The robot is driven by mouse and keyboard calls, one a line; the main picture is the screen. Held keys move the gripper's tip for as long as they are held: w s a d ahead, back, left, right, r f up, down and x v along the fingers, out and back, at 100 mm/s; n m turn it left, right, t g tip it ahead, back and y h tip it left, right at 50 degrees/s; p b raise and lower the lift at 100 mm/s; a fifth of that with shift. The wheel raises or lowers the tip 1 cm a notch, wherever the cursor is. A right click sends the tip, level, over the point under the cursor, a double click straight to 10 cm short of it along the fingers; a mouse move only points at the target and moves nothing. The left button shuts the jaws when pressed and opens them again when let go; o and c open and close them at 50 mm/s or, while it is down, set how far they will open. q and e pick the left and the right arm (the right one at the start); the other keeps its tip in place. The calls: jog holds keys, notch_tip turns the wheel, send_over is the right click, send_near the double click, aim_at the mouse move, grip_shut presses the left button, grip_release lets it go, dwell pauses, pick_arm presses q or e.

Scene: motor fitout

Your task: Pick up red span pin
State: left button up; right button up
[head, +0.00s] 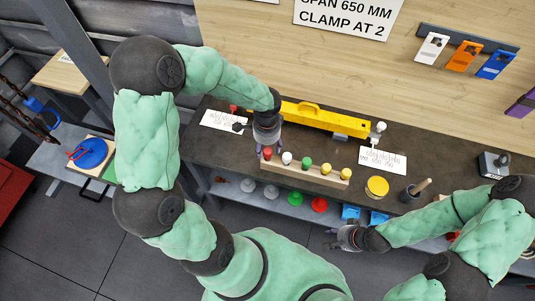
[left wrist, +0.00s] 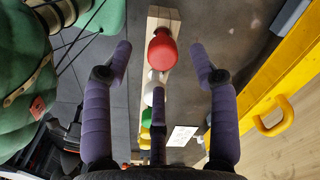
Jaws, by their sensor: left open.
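The red span pin (head: 267,154) stands upright at the left end of a pale wooden rack (head: 322,179). In the left wrist view the red pin (left wrist: 161,48) shows its rounded red head between the spread purple fingers, with a gap on both sides. My left gripper (head: 265,150) is open and empty, right at the rack's left end. My right gripper (head: 343,238) hangs low in front of the bench, away from the rack; its fingers are too small to read.
White (head: 287,158), green (head: 306,163) and yellow pins stand farther along the rack. A yellow beam (head: 325,118) lies behind it on the dark bench. A yellow round lid (head: 377,186) and a dark cup (head: 408,194) stand to the right.

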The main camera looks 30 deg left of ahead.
aim_at(268, 151)
pick_arm(q)
jog(key=f, duration=0.4)
jog(key=shift+w+b, duration=0.2)
jog(key=shift+b, duration=0.15)
grip_shut()
notch_tip(268, 151, up, 10)
jog(key=shift+r+p, duration=0.1)
jog(key=shift+p, duration=0.9)
